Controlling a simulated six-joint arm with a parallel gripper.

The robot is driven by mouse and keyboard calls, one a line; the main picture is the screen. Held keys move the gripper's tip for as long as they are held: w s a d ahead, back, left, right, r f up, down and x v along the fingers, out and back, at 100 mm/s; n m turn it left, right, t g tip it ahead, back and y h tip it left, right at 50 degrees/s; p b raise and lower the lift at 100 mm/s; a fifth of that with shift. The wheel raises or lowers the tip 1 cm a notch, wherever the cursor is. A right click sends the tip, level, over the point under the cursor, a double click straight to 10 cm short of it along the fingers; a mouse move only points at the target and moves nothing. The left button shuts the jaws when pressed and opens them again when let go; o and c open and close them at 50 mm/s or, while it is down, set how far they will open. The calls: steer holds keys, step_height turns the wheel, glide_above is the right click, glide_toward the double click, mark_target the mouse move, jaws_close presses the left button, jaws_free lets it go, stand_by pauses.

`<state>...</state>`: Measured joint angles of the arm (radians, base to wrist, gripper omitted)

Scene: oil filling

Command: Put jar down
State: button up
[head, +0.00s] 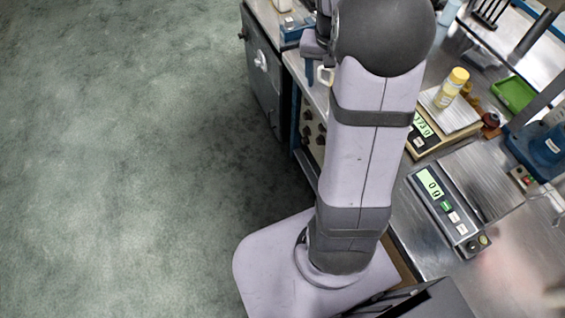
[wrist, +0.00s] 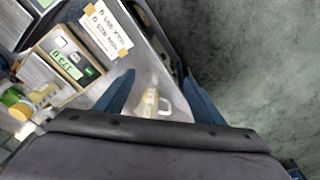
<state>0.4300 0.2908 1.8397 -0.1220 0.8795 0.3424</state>
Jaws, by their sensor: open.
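A pale jar with a handle (wrist: 152,104) shows between the fingers of my gripper (wrist: 159,76) in the wrist view. The blue fingers stand apart on both sides of it, and the gripper is open. The jar's lower part is hidden behind the dark gripper body. In the head view a cream handle (head: 325,76) shows beside a blue finger at the bench edge; my arm hides the rest. Whether the jar touches the bench, I cannot tell. A yellow-capped bottle (head: 452,87) stands on the far scale (head: 446,116), away from my gripper.
A second scale (head: 449,211) with an empty plate reads 0 on the near bench. A green tray (head: 513,93) and a blue machine (head: 545,150) stand at the right. A label card (wrist: 106,29) lies near the scale in the wrist view. Open floor lies left.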

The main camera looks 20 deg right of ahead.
steer(key=s+a+f+n, duration=0.2)
steer(key=s+a+n, duration=0.2)
steer(key=s+a, duration=0.4)
steer(key=s+a+f+n+g+y, duration=0.1)
steer(key=s+a+f+n, duration=0.2)
steer(key=s+a, duration=0.5)
steer(key=a+n, duration=0.1)
steer(key=a, duration=0.3)
steer(key=shift+f+y, duration=0.15)
steer(key=shift+y, duration=0.15)
stand_by(0.7)
step_height(320, 180, down, 42)
steer(key=b, duration=4.1)
steer(key=shift+b, duration=0.35)
steer(key=shift+r, duration=0.2)
step_height(320, 180, up, 36)
steer(key=p, duration=3.6)
